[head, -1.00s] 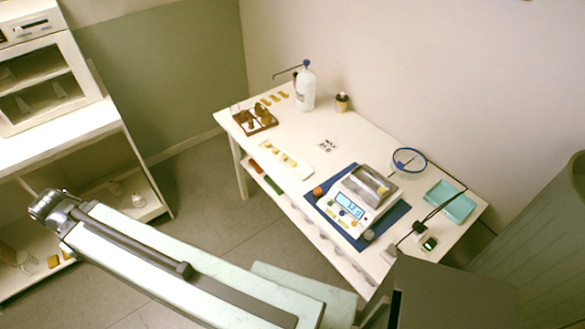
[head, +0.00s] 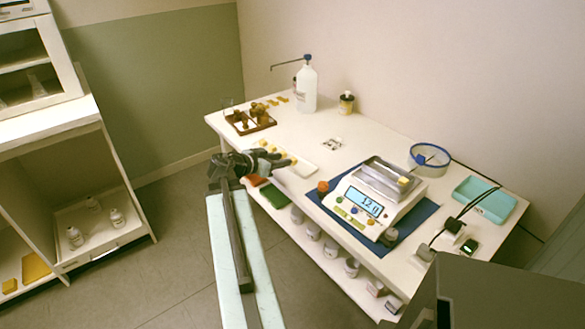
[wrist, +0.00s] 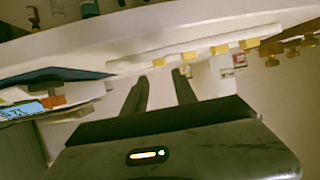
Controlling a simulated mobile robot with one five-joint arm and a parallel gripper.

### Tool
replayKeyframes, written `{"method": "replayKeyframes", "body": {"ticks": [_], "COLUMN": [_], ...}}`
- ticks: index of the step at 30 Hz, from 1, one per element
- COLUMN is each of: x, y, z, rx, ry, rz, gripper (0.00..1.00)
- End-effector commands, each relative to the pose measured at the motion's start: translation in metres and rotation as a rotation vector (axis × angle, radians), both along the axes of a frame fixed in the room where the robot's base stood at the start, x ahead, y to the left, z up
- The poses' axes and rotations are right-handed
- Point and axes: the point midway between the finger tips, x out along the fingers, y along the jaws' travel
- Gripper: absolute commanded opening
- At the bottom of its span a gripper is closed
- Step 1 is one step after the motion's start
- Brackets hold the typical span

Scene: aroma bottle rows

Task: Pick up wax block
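Several small yellow wax blocks (head: 270,149) sit in a row on a white tray (head: 304,170) near the table's left front edge. In the wrist view, yellow blocks (wrist: 189,57) show on the tray's edge beyond my fingers. One yellow block (head: 404,180) lies in the metal pan of the scale (head: 374,196), which has a lit display. My gripper (head: 289,162) is at the front edge of the table by the white tray. In the wrist view, my gripper (wrist: 158,75) has its two fingers apart with nothing between them.
A white pump bottle (head: 306,88), a brown rack (head: 250,121) and a dark jar (head: 346,104) stand at the back. A blue-rimmed bowl (head: 429,158) and a teal tray (head: 484,200) are on the right. A lower shelf under the table holds several small jars (head: 331,249).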

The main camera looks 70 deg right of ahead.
Motion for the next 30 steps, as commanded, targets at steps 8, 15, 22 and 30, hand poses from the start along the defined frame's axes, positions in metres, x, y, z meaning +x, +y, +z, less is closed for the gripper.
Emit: {"method": "replayKeyframes", "body": {"ticks": [8,15,22,30], "x": [-0.007,-0.02,-0.024,-0.024], "y": [-0.018,-0.053,-0.058,-0.058], "z": [-0.01,-0.027,-0.026,-0.026], "rx": [0.002,0.003,0.003,0.003], "ry": [-0.001,-0.001,0.0,0.0], "rz": [-0.001,-0.002,-0.001,-0.001], "gripper": [0.34,0.34,0.34,0.0]}}
